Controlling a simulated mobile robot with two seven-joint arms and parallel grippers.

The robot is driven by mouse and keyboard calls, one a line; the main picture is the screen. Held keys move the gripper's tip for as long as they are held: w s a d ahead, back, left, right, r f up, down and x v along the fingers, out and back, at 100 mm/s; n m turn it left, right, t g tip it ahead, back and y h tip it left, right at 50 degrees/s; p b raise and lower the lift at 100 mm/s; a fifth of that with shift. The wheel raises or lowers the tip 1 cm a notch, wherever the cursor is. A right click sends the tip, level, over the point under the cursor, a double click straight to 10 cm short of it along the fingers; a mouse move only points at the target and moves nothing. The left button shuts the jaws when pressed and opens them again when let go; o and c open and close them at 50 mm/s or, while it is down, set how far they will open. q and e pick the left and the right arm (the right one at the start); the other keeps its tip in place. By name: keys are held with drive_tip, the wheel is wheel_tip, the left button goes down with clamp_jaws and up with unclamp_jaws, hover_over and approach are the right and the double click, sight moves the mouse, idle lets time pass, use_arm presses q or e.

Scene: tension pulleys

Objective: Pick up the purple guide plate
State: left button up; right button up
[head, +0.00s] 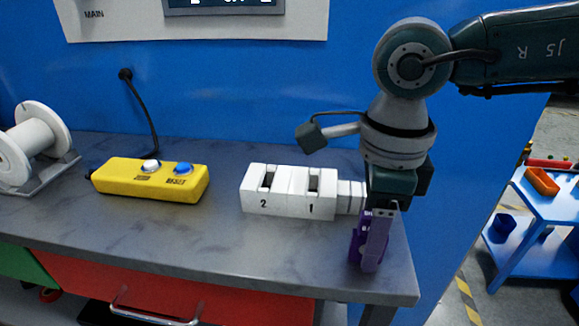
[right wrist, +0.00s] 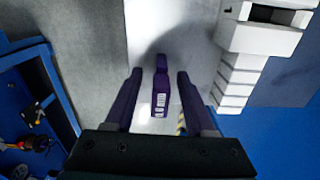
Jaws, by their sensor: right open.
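The purple guide plate (right wrist: 160,92) shows in the right wrist view as a narrow upright piece with pale markings. It lies between the two dark purple fingers of my right gripper (right wrist: 157,74), with a visible gap on each side. In the head view my right gripper (head: 369,258) points down at the right end of the workbench. The guide plate (head: 354,247) shows there only partly, as darker purple beside the near finger, which hides the rest. My right gripper is open. My left gripper is not in view.
A white block unit (head: 288,206) marked 2 and 1 stands just left of my right gripper. A yellow button box (head: 125,181) and a white spool (head: 38,135) stand further left on the grey workbench (head: 180,240). A blue cart (head: 540,232) stands beyond the right edge.

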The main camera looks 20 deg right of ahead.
clamp_jaws()
idle(0.4)
